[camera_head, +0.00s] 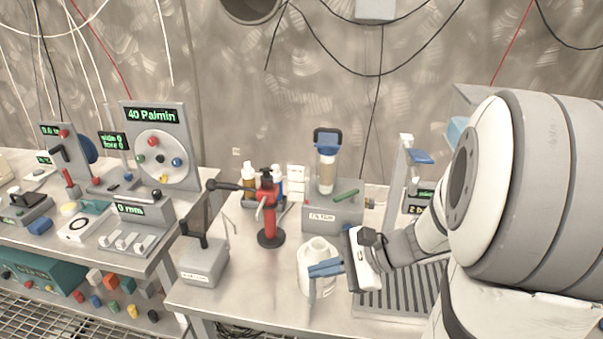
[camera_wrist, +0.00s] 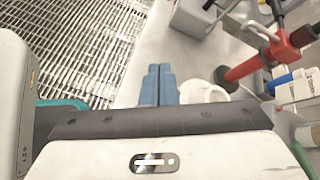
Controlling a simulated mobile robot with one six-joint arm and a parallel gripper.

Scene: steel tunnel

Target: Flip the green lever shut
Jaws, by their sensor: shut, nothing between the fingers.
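The green lever (camera_head: 346,195) sits on top of a grey box (camera_head: 328,216) with a white label, towards the back of the right-hand table. The lever slants, its right end higher than its left. In the wrist view a green strip (camera_wrist: 303,160) at the lower right edge looks like the same lever, cut off by the frame. My gripper (camera_head: 325,269) is shut and empty, its blue fingers together, in front of the lever and lower in the picture. In the wrist view the fingertips (camera_wrist: 159,72) are side by side over the table edge, apart from the lever.
A white jug (camera_head: 317,252) stands right by my fingers. A red hand pump (camera_head: 269,212) stands left of the grey box, with small bottles (camera_head: 249,178) behind. A ribbed tray (camera_head: 395,300) lies under my arm.

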